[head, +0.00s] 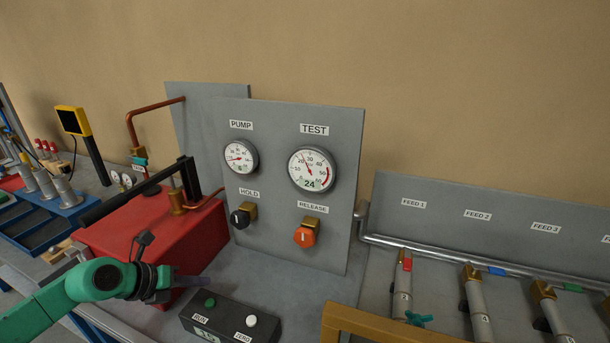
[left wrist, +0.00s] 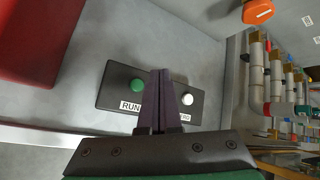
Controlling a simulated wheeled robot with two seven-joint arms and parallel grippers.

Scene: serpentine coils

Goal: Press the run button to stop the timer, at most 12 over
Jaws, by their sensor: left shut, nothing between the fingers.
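The timer box (head: 190,318) is dark and sits on the bench at the bottom of the head view. It has a green RUN button (head: 210,302) and a white ZERO button (head: 251,320). My left gripper (head: 207,281) is shut and empty, just above and to the left of the green button. In the left wrist view the shut fingers (left wrist: 162,75) reach over the box between the green button (left wrist: 138,84) and the white button (left wrist: 187,99). My right gripper is not in view.
A red tank (head: 140,235) stands behind my left arm. A grey panel (head: 275,240) with PUMP and TEST gauges, a black HOLD knob (head: 239,218) and an orange RELEASE knob (head: 304,237) rises behind the box. Feed pipes (head: 480,305) stand at right. Bench between box and panel is clear.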

